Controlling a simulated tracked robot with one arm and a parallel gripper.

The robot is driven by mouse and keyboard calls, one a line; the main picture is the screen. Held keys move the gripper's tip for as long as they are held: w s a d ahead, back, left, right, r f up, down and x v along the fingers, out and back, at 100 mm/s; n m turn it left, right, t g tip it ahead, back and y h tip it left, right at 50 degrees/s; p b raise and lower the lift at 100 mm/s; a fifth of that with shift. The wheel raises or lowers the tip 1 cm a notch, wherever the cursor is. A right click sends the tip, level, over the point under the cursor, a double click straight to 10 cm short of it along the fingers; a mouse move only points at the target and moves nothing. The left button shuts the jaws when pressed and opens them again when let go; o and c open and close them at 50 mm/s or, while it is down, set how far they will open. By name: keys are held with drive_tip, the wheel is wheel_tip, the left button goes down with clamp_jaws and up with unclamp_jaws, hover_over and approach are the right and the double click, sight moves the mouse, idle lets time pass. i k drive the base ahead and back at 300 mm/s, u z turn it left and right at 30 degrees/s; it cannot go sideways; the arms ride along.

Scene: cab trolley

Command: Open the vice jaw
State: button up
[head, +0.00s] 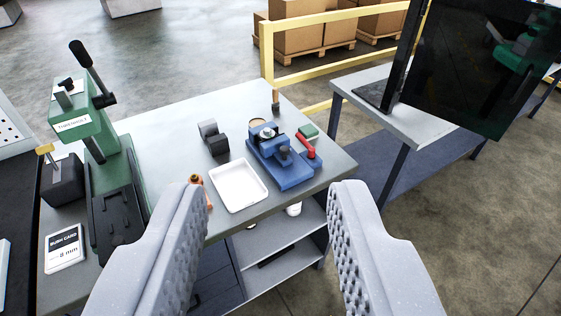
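The blue vice (280,158) sits on the grey bench top near its right edge.
A white tray (238,186) lies left of the vice, with dark blocks (214,138) behind it. A green press (98,150) stands on the bench's left. A black monitor (470,65) stands on a side table at right. A yellow rail (310,75) runs behind.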

sight(278, 146)
drive_tip(key=z, duration=0.65)
drive_tip(key=k, duration=0.1)
drive_tip(key=u, duration=1.25)
drive_tip(key=i, duration=1.55)
drive_tip(key=z, duration=0.75)
